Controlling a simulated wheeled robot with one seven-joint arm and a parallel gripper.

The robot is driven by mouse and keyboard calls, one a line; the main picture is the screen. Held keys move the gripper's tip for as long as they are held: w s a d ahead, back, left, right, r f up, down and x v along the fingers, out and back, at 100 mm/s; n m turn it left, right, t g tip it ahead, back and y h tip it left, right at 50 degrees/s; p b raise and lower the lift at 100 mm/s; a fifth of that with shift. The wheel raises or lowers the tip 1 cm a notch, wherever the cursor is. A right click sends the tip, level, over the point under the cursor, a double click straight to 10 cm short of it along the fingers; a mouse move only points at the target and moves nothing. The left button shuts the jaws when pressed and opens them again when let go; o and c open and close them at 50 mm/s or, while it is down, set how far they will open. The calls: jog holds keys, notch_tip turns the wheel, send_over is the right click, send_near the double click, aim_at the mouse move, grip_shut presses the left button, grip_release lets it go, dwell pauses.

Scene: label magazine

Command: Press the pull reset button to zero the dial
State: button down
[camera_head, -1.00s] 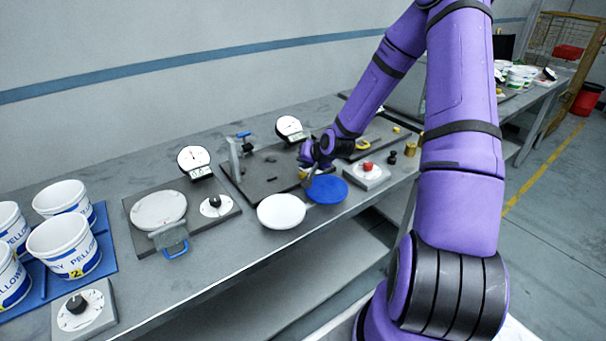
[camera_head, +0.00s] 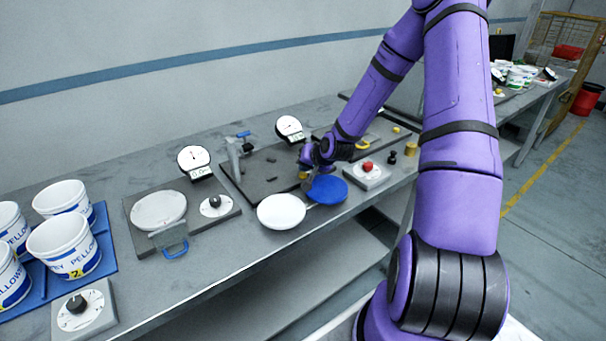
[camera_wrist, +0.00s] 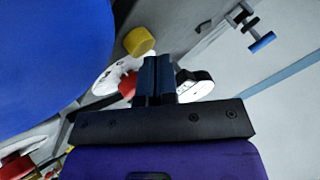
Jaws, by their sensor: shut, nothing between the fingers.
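My gripper (camera_head: 307,182) is over the front edge of the middle station, between its dark plate and the blue disc. Its two dark fingers (camera_wrist: 157,65) are together and empty in the wrist view. A small yellow button (camera_head: 303,175) is beside the fingers, partly hidden by the hand. A yellow cylinder (camera_wrist: 139,41) shows close to the fingertips in the wrist view; I cannot tell whether they touch. The white round dial (camera_head: 289,127) stands behind the station; its reading is too small to tell. A white-faced dial (camera_wrist: 195,86) is partly hidden behind the fingers.
The blue disc (camera_head: 327,189) and white disc (camera_head: 281,212) are at the bench's front edge. A red button on a grey box (camera_head: 367,167) is to the right. Another station with a dial (camera_head: 193,158) and white tubs (camera_head: 66,248) are to the left.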

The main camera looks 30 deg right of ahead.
aim_at(305, 173)
jog(key=shift+f, duration=0.4)
dwell(0.4)
jog(key=shift+r, duration=0.95)
jog(key=shift+r, duration=2.5)
